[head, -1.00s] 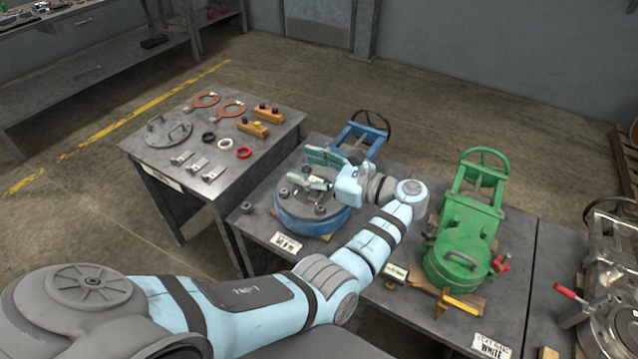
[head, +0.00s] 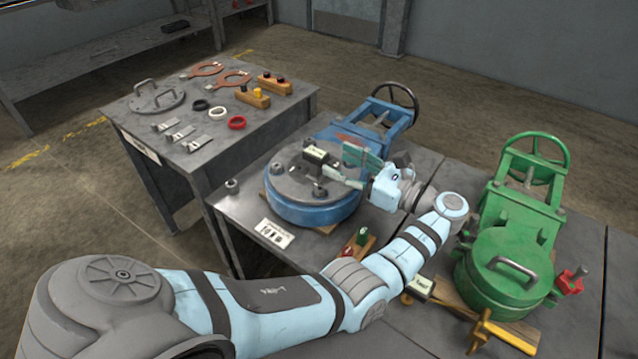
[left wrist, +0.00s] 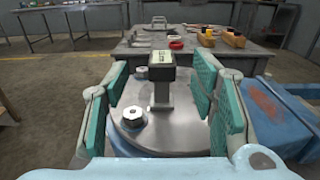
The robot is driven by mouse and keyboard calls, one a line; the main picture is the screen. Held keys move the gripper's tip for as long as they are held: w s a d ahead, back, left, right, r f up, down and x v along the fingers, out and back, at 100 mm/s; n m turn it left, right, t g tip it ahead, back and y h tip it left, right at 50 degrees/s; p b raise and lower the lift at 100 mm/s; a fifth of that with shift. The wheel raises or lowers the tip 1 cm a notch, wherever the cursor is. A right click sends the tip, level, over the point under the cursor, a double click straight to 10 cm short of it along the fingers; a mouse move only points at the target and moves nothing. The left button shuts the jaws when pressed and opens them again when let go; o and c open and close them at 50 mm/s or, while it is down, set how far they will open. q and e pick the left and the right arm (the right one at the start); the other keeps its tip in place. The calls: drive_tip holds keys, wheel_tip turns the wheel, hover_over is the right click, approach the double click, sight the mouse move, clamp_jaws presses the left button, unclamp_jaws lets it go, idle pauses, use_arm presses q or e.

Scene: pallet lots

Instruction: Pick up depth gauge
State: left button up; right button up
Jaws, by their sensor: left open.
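The depth gauge (head: 319,157) has a dark head with a pale display and a thin grey post. It stands upright on the round grey top of the blue valve (head: 300,208). In the left wrist view the gauge (left wrist: 162,75) is near the middle, between the lines of the two teal-padded fingers. My left gripper (head: 350,166) is open over the valve top, with its fingers on either side of the gauge; I cannot tell whether either pad touches it. My right gripper is not in view.
Nuts (left wrist: 133,116) sit on the valve top near the gauge. A green valve (head: 508,262) stands to the right. A small block with red and green pieces (head: 358,246) lies beside my left arm. A side table (head: 215,150) at the back left holds rings, plates and wooden blocks.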

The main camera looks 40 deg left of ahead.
sight(326, 157)
use_arm(q)
drive_tip(key=a, duration=0.2)
drive_tip(key=a+b, duration=0.1)
drive_tip(key=a, duration=0.4)
drive_tip(key=shift+w+a+f, duration=0.1)
drive_tip(key=shift+a+f, duration=0.2)
drive_tip(key=shift+f, duration=0.1)
drive_tip(key=shift+r, duration=0.1)
clamp_jaws()
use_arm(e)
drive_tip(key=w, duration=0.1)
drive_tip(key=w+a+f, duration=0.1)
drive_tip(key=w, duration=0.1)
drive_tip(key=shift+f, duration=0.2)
